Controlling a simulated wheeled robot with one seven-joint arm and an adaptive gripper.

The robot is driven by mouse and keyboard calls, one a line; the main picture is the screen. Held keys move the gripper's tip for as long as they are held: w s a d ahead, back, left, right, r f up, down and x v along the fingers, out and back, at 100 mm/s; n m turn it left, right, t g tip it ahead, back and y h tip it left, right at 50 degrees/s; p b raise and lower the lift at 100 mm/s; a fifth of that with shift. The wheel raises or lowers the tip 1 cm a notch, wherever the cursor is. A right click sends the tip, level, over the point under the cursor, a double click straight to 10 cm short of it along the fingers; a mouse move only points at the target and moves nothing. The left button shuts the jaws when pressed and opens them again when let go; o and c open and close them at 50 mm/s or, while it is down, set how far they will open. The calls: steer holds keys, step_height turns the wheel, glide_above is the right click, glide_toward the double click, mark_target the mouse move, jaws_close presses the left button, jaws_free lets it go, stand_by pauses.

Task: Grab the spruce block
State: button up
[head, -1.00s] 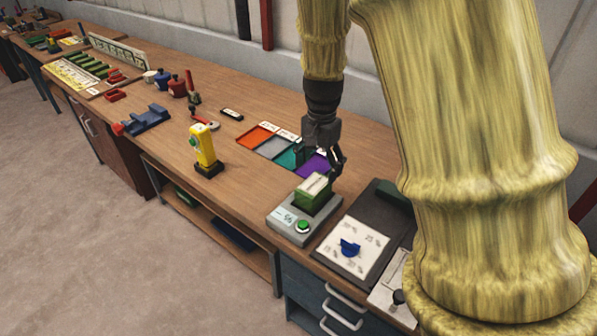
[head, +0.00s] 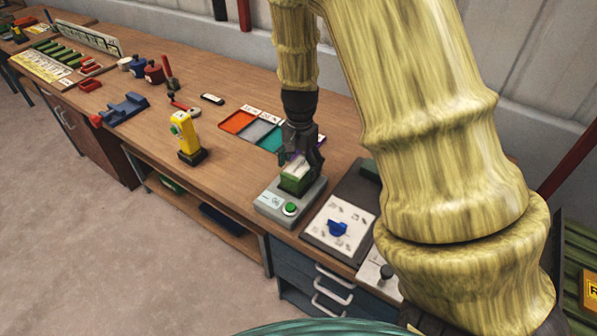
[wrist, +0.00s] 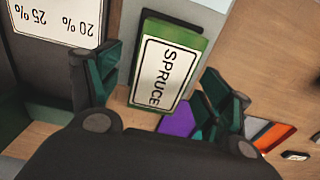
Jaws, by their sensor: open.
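The spruce block (wrist: 168,66) is green with a white top label reading SPRUCE. In the head view the block (head: 296,180) sits on a grey device (head: 264,205) with a round green button. My gripper (head: 303,160) is right above the block, pointing down, and partly hides it. In the wrist view my gripper (wrist: 165,90) is open, with one finger on each side of the block. Gaps show beside the block, and I cannot tell the exact height of the fingertips relative to it.
Coloured trays, orange (head: 236,122) among them, lie behind the gripper. A dial panel (head: 339,222) with a blue knob is to the right. A yellow instrument (head: 186,135) stands to the left. The bench between it and the grey device is clear.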

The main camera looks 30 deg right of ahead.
mark_target(299, 166)
steer(key=shift+w+f+p, duration=0.1)
steer(key=shift+f+p, duration=0.25)
steer(key=shift+f, duration=1.3)
steer(key=shift+c, duration=0.2)
steer(key=c, duration=1.2)
steer(key=shift+r, duration=0.15)
